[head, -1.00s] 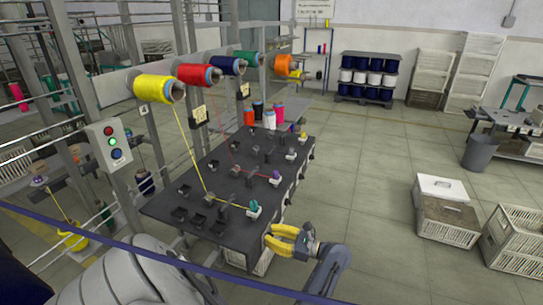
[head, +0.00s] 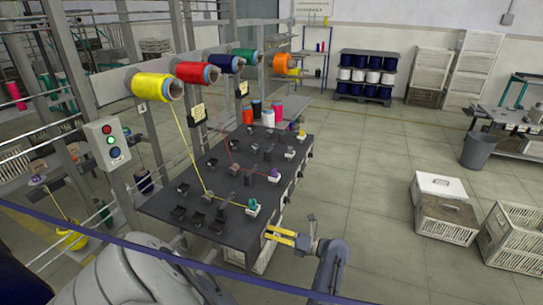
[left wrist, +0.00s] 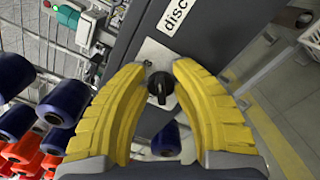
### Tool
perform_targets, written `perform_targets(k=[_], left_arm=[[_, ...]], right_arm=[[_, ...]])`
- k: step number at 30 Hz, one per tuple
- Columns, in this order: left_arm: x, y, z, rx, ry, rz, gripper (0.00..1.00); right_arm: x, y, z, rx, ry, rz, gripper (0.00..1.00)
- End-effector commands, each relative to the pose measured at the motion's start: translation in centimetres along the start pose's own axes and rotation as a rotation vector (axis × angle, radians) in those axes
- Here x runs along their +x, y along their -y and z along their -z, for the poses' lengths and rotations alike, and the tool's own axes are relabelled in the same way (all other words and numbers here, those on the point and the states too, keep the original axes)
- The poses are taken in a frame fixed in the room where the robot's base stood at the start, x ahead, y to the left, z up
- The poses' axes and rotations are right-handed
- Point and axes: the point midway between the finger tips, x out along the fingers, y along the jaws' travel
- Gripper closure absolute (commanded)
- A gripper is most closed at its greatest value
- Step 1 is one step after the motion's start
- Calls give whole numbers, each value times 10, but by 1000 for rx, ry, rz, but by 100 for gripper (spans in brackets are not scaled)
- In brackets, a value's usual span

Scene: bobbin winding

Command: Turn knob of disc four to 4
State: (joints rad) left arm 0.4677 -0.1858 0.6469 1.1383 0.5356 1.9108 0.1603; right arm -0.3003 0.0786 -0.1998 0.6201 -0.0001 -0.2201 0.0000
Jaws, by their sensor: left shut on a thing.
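In the left wrist view a black knob (left wrist: 161,87) sits on a light plate (left wrist: 157,56) on the dark side face of the machine table. A white label reading "disc" (left wrist: 178,14) is beside it; its number is cut off. The yellow fingers of my left gripper (left wrist: 162,66) are on both sides of the knob and shut on it. I cannot read a position mark on the knob. In the head view my left gripper (head: 281,236) is at the near right edge of the table (head: 165,208). My right gripper is not in view.
Yellow (head: 152,86), red (head: 192,72) and other thread spools hang above the table, with yellow and red threads running down to it. A control box with lit buttons (head: 108,143) stands left. Crates (head: 443,218) stand at right, with clear floor between.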

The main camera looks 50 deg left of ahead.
Motion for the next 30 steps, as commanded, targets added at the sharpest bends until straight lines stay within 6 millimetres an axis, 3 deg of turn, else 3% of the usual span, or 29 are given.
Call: perform_targets(k=[15,30], left_arm=[[1,4,-1,395,0,-1,100],[1,5,0,526,1,-1,100]], right_arm=[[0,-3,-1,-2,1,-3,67],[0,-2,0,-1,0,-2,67]])
